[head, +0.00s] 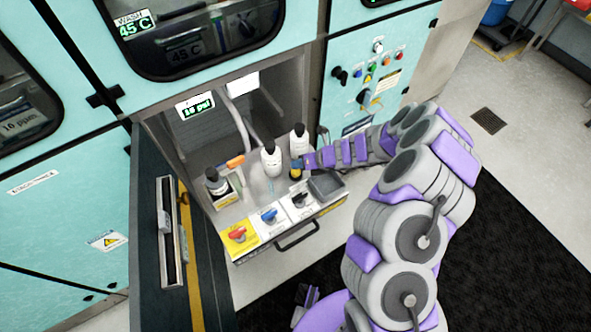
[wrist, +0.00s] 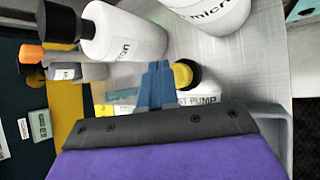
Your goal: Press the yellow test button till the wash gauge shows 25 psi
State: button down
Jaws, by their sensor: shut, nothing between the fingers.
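The yellow test button (wrist: 184,74) has a dark base and stands beside a white label partly reading "ST PUMP" in the wrist view. In the head view only a little of the yellow (head: 296,175) shows beside my gripper (head: 300,164). My gripper's blue fingers (wrist: 155,72) are shut and empty. Their tips overlap the button's left edge in the wrist view; I cannot tell whether they touch it. The wash gauge (head: 196,106) is a small green-lit display inside the open bay, reading 16 or 18 psi; the second digit is unclear.
White bottles with black caps (head: 271,160) (wrist: 122,32) stand close to the button. The open door (head: 160,240) stands at left.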

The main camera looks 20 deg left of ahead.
aim_at(298, 171)
jog(key=shift+f, duration=0.35)
jog(key=shift+f+b, duration=0.4)
jog(key=shift+f, duration=0.2)
dwell(1.0)
jog(key=shift+r, duration=0.15)
jog(key=shift+r+p, duration=0.9)
notch_tip(298, 171, up, 5)
jog(key=p, duration=0.4)
jog(key=shift+r, duration=0.1)
